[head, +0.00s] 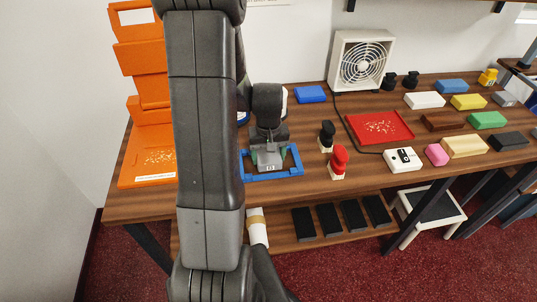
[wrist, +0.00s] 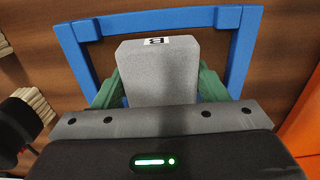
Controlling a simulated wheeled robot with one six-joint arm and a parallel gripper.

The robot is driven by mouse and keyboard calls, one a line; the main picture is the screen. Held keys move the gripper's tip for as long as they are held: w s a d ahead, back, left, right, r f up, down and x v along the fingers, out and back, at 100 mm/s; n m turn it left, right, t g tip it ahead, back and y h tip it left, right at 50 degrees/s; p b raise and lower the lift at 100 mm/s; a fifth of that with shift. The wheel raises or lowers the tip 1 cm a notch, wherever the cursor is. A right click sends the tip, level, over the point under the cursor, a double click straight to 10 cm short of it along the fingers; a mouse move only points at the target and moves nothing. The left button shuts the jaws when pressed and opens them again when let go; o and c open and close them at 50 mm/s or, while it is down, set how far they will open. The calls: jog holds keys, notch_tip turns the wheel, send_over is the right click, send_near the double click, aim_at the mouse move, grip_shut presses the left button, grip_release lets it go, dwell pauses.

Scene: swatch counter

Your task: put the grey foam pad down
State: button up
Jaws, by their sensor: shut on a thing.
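The grey foam pad (wrist: 160,72) is a grey block with a small white label bearing a black mark on its top edge. My gripper (wrist: 158,92) is shut on it, with a green finger on each side. In the head view my gripper (head: 270,158) and the pad (head: 270,167) are at the blue frame (head: 285,176), on the near left part of the table. In the wrist view the blue frame (wrist: 158,19) surrounds the pad on the visible sides. Whether the pad touches the table is hidden.
An orange stepped stand (head: 146,150) is to the left. Black-topped (head: 327,135) and red-topped (head: 338,160) stamps stand just right of the frame. A red tray (head: 379,127), a white fan (head: 361,62) and several coloured blocks lie further right. Part of the table is behind my arm.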

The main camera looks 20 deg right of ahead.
aim_at(268, 155)
jog(key=shift+f, duration=0.1)
jog(key=shift+f, duration=0.15)
jog(key=o, duration=0.9)
jog(key=shift+o, duration=0.2)
jog(key=shift+r, duration=0.2)
notch_tip(268, 155, up, 12)
notch_tip(268, 155, down, 12)
jog(key=shift+r, duration=0.85)
